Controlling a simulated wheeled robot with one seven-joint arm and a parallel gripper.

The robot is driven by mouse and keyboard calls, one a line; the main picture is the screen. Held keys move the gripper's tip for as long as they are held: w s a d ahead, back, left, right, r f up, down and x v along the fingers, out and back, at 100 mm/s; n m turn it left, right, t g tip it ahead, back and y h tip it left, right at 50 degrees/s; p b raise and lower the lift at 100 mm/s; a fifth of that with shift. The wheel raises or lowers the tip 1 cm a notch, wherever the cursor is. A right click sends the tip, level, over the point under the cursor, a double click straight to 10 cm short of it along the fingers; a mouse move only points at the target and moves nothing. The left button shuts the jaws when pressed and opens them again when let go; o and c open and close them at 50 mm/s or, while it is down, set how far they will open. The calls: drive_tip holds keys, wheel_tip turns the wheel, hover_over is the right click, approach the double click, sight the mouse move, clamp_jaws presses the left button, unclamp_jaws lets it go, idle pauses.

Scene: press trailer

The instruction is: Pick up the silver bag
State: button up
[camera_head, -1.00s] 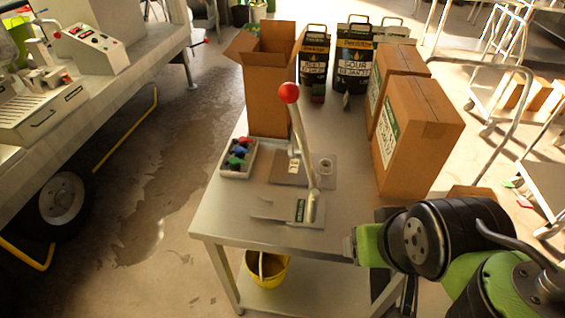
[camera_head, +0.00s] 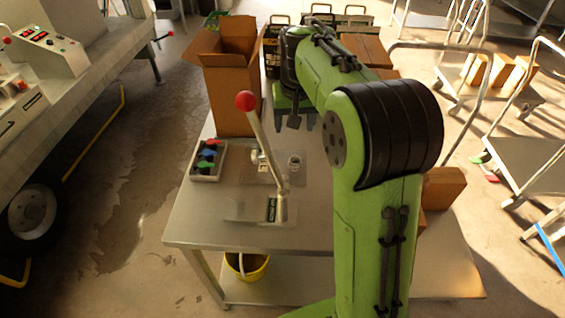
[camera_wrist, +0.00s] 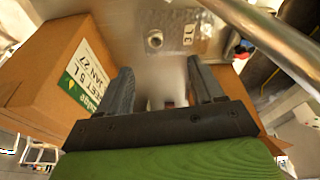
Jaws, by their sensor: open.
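My gripper (camera_wrist: 158,80) is open in the wrist view, with a dark finger on each side. A pale, blurred shape (camera_wrist: 164,86) shows between the fingers; I cannot tell whether it is the silver bag or bare metal table. In the head view my gripper (camera_head: 295,121) points down over the back of the table, right of the tall open carton. I cannot make out a silver bag for certain in the head view, where my arm covers much of the back and right of the table.
Closed cartons (camera_wrist: 62,65) stand close beside the gripper. Dark labelled bags (camera_head: 273,45) stand at the back.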

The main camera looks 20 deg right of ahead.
drive_tip(key=m+g+p, duration=0.1)
drive_tip(key=p, duration=0.1)
approach(294, 162)
drive_tip(key=shift+m, duration=0.3)
drive_tip(key=f, duration=0.5)
drive_tip(key=w+f+b, duration=0.1)
drive_tip(key=f, duration=0.2)
drive_tip(key=shift+d, duration=0.25)
drive_tip(key=shift+r, duration=0.1)
drive_tip(key=c, duration=1)
